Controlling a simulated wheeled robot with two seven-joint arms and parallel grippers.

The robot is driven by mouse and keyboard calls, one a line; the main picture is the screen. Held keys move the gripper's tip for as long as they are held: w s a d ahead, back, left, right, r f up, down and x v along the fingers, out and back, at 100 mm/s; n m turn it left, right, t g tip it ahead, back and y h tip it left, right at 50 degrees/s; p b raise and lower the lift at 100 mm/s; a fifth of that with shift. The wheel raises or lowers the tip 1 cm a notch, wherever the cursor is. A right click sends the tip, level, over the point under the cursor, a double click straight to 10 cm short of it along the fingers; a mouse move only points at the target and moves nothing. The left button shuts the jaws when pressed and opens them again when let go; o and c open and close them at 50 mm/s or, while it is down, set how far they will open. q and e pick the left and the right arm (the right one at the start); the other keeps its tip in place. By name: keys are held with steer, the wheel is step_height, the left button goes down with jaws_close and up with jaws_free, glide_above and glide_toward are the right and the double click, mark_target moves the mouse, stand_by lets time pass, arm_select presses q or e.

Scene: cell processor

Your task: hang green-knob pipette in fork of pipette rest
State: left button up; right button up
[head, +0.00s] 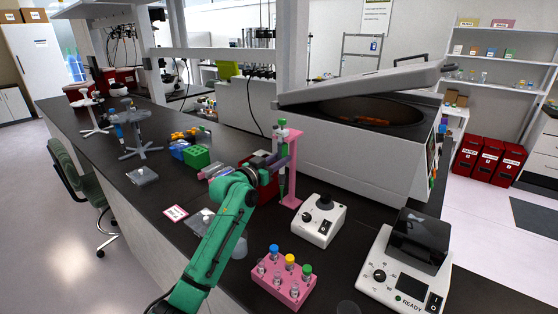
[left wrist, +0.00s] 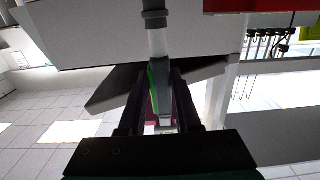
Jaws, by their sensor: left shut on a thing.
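The green-knob pipette (head: 281,148) stands about upright at the pink pipette rest (head: 291,192), close to its top arm. Its green knob (head: 282,123) is up. My left gripper (head: 272,168) reaches it from the left and is shut on its body. In the left wrist view the pipette's grey body (left wrist: 165,72) with a green strip lies between the two dark fingers (left wrist: 160,100). Whether the pipette sits inside the fork or just in front of it I cannot tell. My right gripper is not in view.
A white mixer (head: 318,223) stands right of the rest. A pink tube rack (head: 275,292) with coloured caps is in front. A large open centrifuge (head: 345,150) stands behind. Green and blue racks (head: 196,156) are to the left. A grey stand (head: 138,148) is farther left.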

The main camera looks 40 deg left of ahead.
arm_select(q)
steer(key=shift+w, duration=0.1)
steer(key=shift+w, duration=0.55)
steer(key=shift+f, duration=0.3)
stand_by(0.6)
steer(key=o, duration=0.8)
steer(key=shift+o, duration=0.2)
steer(key=shift+s+f+b, duration=0.1)
steer(key=shift+s+b, duration=0.25)
steer(key=shift+b, duration=0.05)
steer(key=s+b, duration=0.4)
steer(key=s, duration=1)
steer(key=shift+d+r, duration=0.15)
steer(key=shift+r, duration=0.05)
